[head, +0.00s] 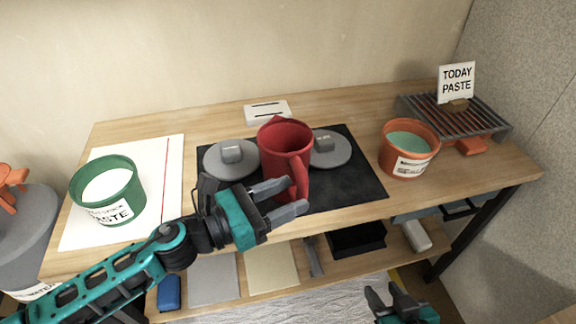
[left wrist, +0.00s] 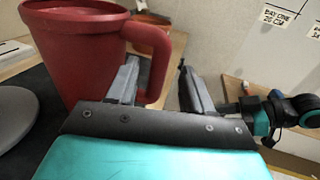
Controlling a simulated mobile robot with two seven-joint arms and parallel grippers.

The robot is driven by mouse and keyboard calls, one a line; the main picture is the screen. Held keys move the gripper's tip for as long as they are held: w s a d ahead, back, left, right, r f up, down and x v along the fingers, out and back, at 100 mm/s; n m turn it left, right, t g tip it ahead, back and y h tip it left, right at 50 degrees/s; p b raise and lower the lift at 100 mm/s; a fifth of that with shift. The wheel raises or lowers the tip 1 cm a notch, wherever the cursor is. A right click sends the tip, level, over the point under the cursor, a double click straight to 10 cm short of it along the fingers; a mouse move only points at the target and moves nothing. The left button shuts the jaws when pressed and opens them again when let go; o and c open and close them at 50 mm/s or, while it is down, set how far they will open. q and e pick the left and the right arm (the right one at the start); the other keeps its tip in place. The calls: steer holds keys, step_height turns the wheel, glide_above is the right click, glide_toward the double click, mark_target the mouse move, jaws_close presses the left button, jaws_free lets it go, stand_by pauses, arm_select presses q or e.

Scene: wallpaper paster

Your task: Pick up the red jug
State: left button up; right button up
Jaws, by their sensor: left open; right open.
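The red jug (head: 284,143) stands upright on the black mat (head: 345,185), its handle toward the front of the table. My left gripper (head: 283,199) is open at the handle side of the jug. In the left wrist view the jug (left wrist: 75,50) fills the upper left, and the outer bar of its handle (left wrist: 158,65) shows between the two fingers of the left gripper (left wrist: 160,88). I cannot tell if a finger touches it. My right gripper (head: 392,302) is open and empty at the bottom, below the table's front edge.
Two grey lids (head: 231,158) (head: 331,150) flank the jug. A green paste bucket (head: 107,190) stands on a white sheet (head: 160,165) at left. An orange bucket (head: 409,150) and a grill rack (head: 455,116) with a sign (head: 456,82) are at right. A lower shelf holds several items.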

mark_target(297, 191)
arm_select(q)
steer(key=shift+x, duration=1.95)
steer(key=shift+c, duration=0.5)
jaws_close()
steer(key=shift+r, duration=0.1)
